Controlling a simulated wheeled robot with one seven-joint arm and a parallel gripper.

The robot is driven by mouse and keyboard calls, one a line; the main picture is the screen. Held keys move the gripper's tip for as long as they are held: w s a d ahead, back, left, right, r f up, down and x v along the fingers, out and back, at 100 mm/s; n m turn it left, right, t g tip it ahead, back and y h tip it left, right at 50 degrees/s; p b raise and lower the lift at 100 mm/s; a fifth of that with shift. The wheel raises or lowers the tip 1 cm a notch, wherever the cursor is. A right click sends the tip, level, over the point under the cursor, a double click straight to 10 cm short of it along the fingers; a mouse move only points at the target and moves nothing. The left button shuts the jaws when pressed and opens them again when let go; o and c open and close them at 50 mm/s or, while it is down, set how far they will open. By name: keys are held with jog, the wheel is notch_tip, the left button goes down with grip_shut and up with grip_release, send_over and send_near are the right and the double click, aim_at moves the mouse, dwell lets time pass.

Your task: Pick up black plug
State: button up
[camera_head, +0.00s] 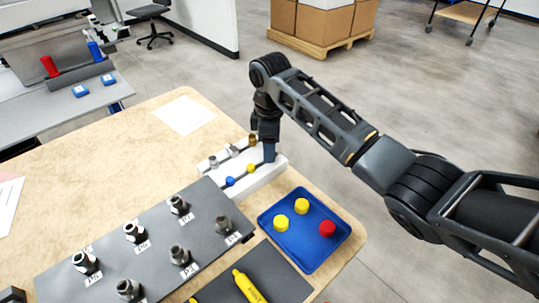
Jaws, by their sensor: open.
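My gripper (268,152) points down at the far right end of a white holder (266,177) on the wooden table. Its jaws are open, and they look dark against the holder. I cannot make out a separate black plug; the gripper covers the end of the row where a dark part could sit. In the same row of the holder are a blue plug (230,181) and a yellow plug (250,168). I cannot tell whether the fingers touch anything.
Metal fittings (233,150) stand in the holder's back row. A grey panel (150,235) with several labelled fittings lies in front. A blue tray (318,262) holds two yellow caps and a red one (327,228). A yellow tool (249,287) lies on a dark mat.

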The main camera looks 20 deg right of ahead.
jog(key=shift+f, duration=0.8)
jog(key=shift+c, duration=0.2)
grip_shut()
